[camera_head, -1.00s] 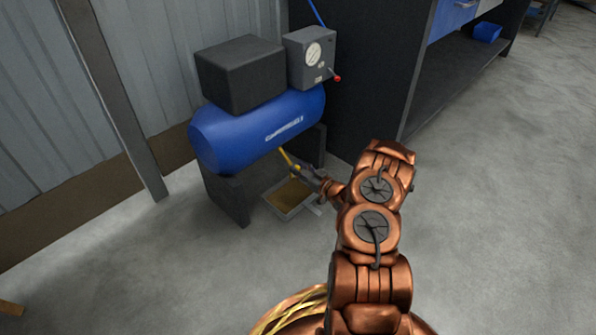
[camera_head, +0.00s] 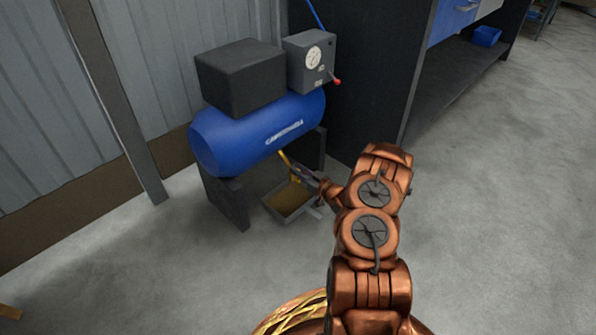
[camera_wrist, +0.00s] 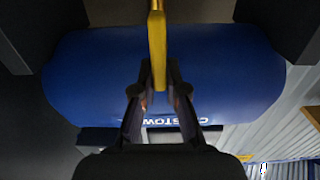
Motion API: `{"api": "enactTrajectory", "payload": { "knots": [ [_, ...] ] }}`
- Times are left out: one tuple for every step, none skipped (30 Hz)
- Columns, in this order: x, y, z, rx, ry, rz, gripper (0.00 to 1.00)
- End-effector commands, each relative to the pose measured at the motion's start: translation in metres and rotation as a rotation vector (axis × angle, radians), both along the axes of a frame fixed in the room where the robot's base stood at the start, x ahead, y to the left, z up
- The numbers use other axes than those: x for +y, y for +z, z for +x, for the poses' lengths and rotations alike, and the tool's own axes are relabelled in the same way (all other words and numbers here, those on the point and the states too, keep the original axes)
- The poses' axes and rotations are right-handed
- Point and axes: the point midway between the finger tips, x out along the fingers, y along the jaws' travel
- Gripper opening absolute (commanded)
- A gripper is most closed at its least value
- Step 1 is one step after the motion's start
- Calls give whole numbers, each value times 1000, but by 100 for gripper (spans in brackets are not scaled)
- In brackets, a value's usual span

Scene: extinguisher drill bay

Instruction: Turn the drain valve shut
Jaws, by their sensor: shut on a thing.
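The blue compressor tank (camera_head: 240,137) stands on dark supports by the corrugated wall. A yellow drain valve handle (camera_head: 285,158) shows below the tank's underside. My gripper (camera_head: 296,171) reaches in from the right, under the tank. In the wrist view the yellow handle (camera_wrist: 157,45) runs down between the two fingertips of my gripper (camera_wrist: 158,80), which are shut on it. The blue tank (camera_wrist: 90,75) fills the background there.
A grey drip tray (camera_head: 277,218) with brownish contents sits on the floor below the valve. A dark support leg (camera_head: 229,203) stands left of it. A dark cabinet (camera_head: 365,70) is behind to the right. The concrete floor to the right is open.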

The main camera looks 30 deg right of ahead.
Motion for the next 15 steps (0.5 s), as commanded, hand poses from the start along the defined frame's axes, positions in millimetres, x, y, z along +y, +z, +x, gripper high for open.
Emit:
{"api": "enactTrajectory", "payload": {
  "knots": [
    [0,0,0,0,0,0,0],
    [0,0,0,0,0,1,0],
    [0,0,0,0,0,1,0],
    [0,0,0,1,0,3,0],
    [0,1,0,1,0,4,0],
    [-1,1,0,2,0,8,0],
    [-1,2,0,3,0,12,0],
    [-1,2,0,4,-1,17,0],
    [-1,3,0,5,-1,27,0],
    [-2,4,0,7,-1,33,0],
    [-2,4,0,9,-1,42,0],
    [-2,5,0,12,-1,57,0],
    [-2,5,0,15,0,69,0],
    [-2,5,0,18,1,84,0],
    [-2,5,0,24,1,104,0]
  ]
}}
